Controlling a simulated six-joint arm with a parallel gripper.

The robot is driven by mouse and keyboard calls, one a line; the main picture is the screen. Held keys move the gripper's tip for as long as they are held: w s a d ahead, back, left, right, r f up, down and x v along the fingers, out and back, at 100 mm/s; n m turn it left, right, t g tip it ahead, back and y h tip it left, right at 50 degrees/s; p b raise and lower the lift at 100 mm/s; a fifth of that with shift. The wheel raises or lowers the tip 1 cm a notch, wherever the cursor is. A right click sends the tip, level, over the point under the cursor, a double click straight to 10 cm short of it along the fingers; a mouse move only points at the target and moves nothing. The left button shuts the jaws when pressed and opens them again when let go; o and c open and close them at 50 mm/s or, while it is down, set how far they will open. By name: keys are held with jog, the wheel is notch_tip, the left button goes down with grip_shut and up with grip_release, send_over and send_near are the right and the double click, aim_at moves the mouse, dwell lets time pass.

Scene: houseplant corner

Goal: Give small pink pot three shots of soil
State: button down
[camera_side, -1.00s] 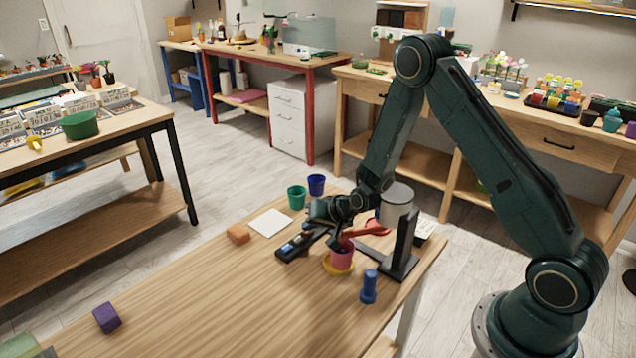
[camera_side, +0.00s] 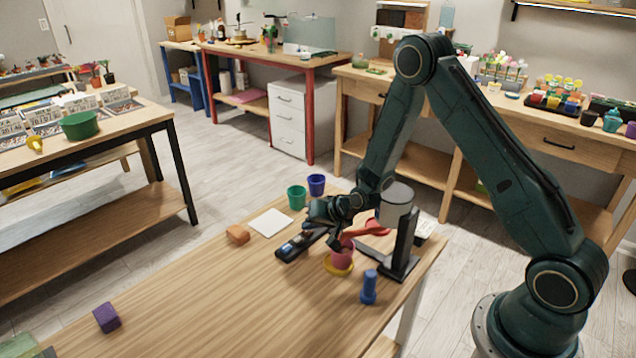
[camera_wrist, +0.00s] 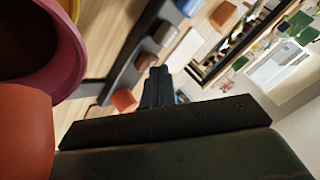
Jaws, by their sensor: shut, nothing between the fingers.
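The small pink pot (camera_side: 342,258) stands upright on a yellow saucer (camera_side: 338,271) near the right end of the wooden table. In the wrist view the pink pot (camera_wrist: 72,55) fills the upper left and is dark inside. The dispenser has a grey cylinder (camera_side: 397,205) on a black stand (camera_side: 405,245), with a red-orange part (camera_side: 366,230) reaching out over the pot. A red-orange surface (camera_wrist: 25,135) also shows in the wrist view, close to the pot. My gripper (camera_side: 334,242) is shut and empty, just above and left of the pot; its fingers show in the wrist view (camera_wrist: 158,92).
A black strip with buttons or small blocks (camera_side: 292,248) lies left of the pot. A blue peg-like object (camera_side: 369,288) stands in front. An orange block (camera_side: 238,234), white square (camera_side: 270,222), green pot (camera_side: 297,198) and blue pot (camera_side: 316,185) are farther left. The front-left tabletop is mostly clear.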

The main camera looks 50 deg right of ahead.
aim_at(311, 232)
jog(key=shift+r, duration=0.7)
jog(key=shift+r, duration=0.15)
jog(key=shift+r, duration=2.35)
dwell(1.0)
jog(key=shift+r, duration=1.9)
jog(key=shift+f, duration=0.2)
jog(key=shift+f, duration=4.2)
